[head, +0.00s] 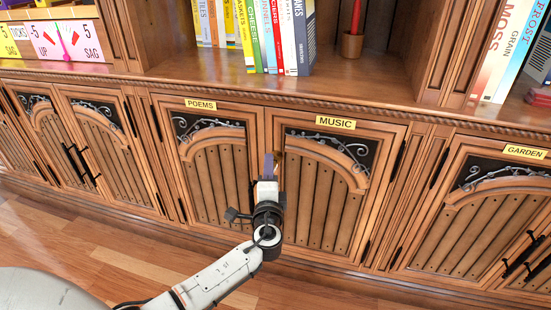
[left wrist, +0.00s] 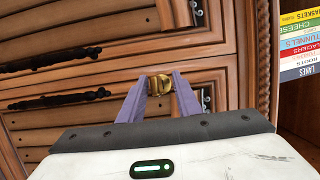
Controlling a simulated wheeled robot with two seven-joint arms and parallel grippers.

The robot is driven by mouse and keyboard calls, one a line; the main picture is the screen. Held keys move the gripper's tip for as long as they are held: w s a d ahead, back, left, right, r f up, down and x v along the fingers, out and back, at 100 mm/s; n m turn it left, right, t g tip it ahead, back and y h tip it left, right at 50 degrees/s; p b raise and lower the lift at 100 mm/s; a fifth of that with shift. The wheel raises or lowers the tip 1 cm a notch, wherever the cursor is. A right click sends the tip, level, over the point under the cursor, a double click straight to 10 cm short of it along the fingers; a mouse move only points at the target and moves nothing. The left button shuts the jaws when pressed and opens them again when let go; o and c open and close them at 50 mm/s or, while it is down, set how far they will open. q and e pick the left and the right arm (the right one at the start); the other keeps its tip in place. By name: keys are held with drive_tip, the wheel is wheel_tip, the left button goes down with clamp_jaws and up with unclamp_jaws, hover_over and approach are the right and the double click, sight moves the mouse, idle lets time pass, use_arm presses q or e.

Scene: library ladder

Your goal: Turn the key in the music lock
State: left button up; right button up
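The MUSIC cabinet door (head: 325,195) is shut, under its yellow label (head: 335,122). A small brass piece (left wrist: 160,84), the key or its lock, shows between my left gripper's two purple fingers in the left wrist view. In the head view my left gripper (head: 268,165) is at the upper left edge of that door, beside a small dark spot (head: 280,157). The fingertips lie on either side of the brass piece. Whether they press on it cannot be told. The key's shape and angle are mostly hidden. My right gripper is not in view.
The POEMS door (head: 215,165) adjoins on the left, and the GARDEN door (head: 500,205) is farther right. A shelf ledge (head: 200,85) with upright books (head: 270,40) runs above. The wooden floor (head: 130,255) in front is clear.

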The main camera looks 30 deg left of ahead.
use_arm(q)
drive_tip(key=shift+f, duration=0.25)
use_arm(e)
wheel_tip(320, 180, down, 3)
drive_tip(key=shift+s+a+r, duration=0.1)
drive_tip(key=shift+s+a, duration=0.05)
use_arm(q)
drive_tip(key=shift+d, duration=0.1)
drive_tip(key=p+v, duration=0.1)
drive_tip(key=v, duration=0.9)
drive_tip(key=shift+s+r, duration=0.15)
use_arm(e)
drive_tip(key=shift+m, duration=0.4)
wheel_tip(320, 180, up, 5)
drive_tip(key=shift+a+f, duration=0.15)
